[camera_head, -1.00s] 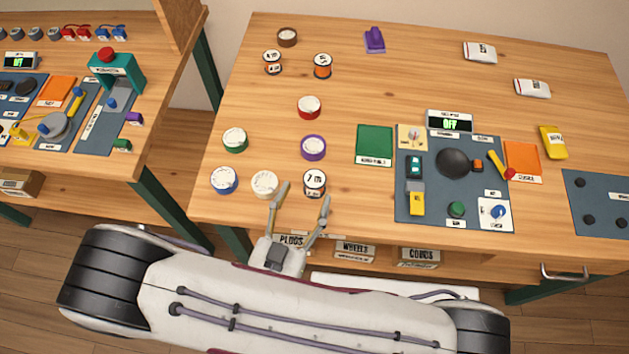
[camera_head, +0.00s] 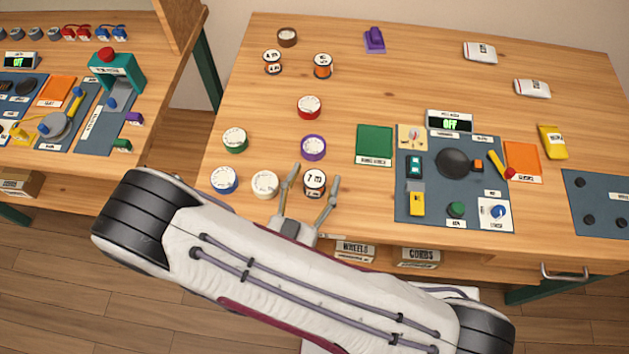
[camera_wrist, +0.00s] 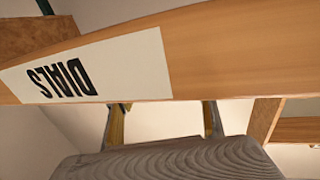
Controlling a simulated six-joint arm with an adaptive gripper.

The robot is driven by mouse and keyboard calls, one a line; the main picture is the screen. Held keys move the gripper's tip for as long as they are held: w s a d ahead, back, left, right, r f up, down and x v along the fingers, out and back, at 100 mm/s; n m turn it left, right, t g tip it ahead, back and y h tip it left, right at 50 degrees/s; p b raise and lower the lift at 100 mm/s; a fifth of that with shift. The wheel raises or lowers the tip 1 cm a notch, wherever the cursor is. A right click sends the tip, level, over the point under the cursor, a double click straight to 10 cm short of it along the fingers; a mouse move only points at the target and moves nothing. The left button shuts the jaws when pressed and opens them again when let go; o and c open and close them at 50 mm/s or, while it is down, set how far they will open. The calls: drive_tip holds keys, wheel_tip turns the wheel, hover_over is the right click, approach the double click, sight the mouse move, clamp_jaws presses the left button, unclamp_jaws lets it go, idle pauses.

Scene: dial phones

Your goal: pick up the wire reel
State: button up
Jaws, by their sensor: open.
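A reel marked "7 m" (camera_head: 315,184), dark with a white label, stands near the front edge of the bench. An orange-wound reel (camera_head: 323,67) and a reel marked "4 m" (camera_head: 272,62) stand at the back left. My gripper (camera_head: 314,175) is open and empty. In the head view its fingers appear on either side of the "7 m" reel, but its height and distance cannot be told. In the wrist view the open fingers (camera_wrist: 164,122) show and no reel is visible.
White (camera_head: 265,185), blue (camera_head: 223,180), green (camera_head: 235,140), purple (camera_head: 313,147) and red (camera_head: 309,107) round lidded items stand close by. A control panel (camera_head: 435,215) lies to the right. A "DIALS" label (camera_wrist: 85,75) shows in the wrist view.

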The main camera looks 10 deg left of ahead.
sight(314, 180)
idle(0.4)
drive_tip(key=c, duration=1.3)
drive_tip(key=shift+o, duration=0.2)
drive_tip(key=shift+r, duration=0.1)
drive_tip(key=shift+r, duration=4.85)
